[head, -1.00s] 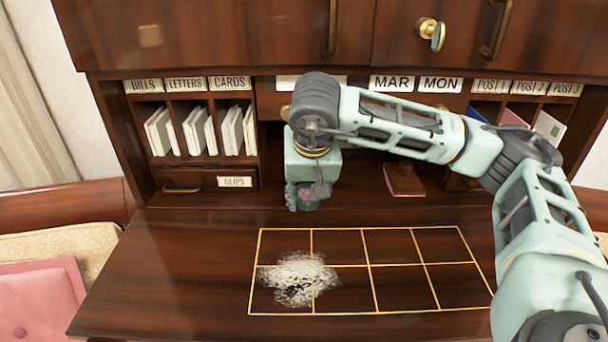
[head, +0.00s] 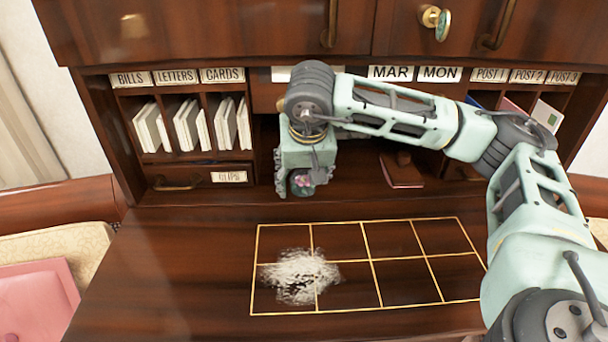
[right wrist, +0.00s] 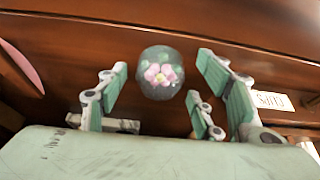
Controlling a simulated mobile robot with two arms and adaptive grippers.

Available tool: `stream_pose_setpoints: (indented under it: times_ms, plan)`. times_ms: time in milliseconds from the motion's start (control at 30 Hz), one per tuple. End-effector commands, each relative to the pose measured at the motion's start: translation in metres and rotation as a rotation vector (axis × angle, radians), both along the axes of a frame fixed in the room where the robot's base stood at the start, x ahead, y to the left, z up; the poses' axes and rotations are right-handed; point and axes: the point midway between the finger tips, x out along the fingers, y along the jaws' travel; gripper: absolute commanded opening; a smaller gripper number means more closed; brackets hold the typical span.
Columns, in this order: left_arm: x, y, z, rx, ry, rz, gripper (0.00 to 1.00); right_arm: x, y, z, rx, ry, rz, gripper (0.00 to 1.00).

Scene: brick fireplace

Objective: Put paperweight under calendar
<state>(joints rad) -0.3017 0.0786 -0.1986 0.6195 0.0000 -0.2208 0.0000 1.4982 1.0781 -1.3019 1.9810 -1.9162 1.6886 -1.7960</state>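The paperweight is a clear glass dome with pink flowers inside (head: 302,183). It sits low at the front left of the central recess, below the calendar cards' row. The calendar shows MAR (head: 391,73) and MON (head: 441,74); a card (head: 290,74) to their left is partly hidden by my arm. My right gripper (head: 303,180) is open around the paperweight. In the right wrist view the paperweight (right wrist: 160,73) lies between the spread fingers (right wrist: 160,92), with gaps on both sides. My left gripper is not in view.
Letter slots with white envelopes (head: 191,125) stand left, above a CLIPS drawer (head: 200,177). A dark red book-like item (head: 402,170) lies right of my gripper. A gold grid (head: 384,281) with a pale powdery patch (head: 299,276) marks the otherwise clear desktop.

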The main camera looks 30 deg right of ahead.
Motion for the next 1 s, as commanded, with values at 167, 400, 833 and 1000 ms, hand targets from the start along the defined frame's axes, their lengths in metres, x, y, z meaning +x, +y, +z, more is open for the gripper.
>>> stream_pose_setpoints:
  times_ms: [167,400,833,1000]
  plan:
    - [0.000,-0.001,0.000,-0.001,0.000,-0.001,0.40,0.000,0.000,0.000,0.000,0.000,0.000,0.61]
    - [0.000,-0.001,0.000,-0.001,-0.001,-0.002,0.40,-0.003,0.003,0.012,0.002,-0.003,0.000,0.61]
    - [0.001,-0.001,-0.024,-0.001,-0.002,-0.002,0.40,-0.078,0.043,0.027,-0.001,-0.002,0.008,0.61]
    - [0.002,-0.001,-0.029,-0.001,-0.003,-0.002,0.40,-0.102,0.056,0.029,-0.001,-0.001,0.005,0.61]
